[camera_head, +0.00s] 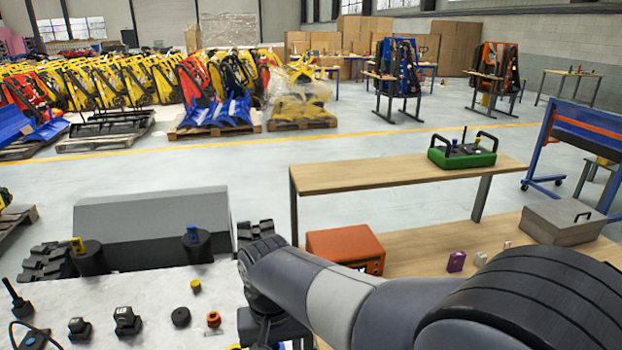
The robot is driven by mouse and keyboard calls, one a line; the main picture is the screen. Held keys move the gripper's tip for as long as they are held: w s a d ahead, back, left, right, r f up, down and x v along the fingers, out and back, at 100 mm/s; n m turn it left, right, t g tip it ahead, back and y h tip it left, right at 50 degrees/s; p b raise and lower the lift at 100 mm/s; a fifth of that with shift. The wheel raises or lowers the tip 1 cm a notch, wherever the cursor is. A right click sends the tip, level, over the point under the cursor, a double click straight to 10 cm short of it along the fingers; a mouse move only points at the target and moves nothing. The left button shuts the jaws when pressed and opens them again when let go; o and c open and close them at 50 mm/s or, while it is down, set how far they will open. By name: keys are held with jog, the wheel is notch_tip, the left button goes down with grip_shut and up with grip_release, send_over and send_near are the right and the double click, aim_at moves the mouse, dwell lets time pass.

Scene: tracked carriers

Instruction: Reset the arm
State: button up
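My arm (345,295) reaches in from the lower right and stretches toward the middle of the picture. Its far joint (262,250) bends downward beside the right edge of a pale marbled top (150,297). Dark parts of the arm show below that joint, at the bottom edge. My gripper's fingers cannot be made out, so neither their opening nor anything between them shows.
Several small dark parts, an orange ring (214,319) and a yellow piece (196,286) stand on the marbled top. An orange box (346,248) sits behind the arm. A wooden bench (370,175) holds a green controller (462,153). Open floor lies beyond.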

notch_tip(320, 180, down, 11)
jog(key=shift+r, duration=0.45)
jog(key=shift+f, duration=0.1)
dwell(0.4)
notch_tip(320, 180, up, 10)
jog(key=shift+r, duration=0.15)
notch_tip(320, 180, down, 11)
jog(key=shift+r, duration=0.1)
notch_tip(320, 180, up, 9)
jog(key=p, duration=0.6)
jog(key=shift+f, duration=0.2)
jog(key=shift+d, duration=0.1)
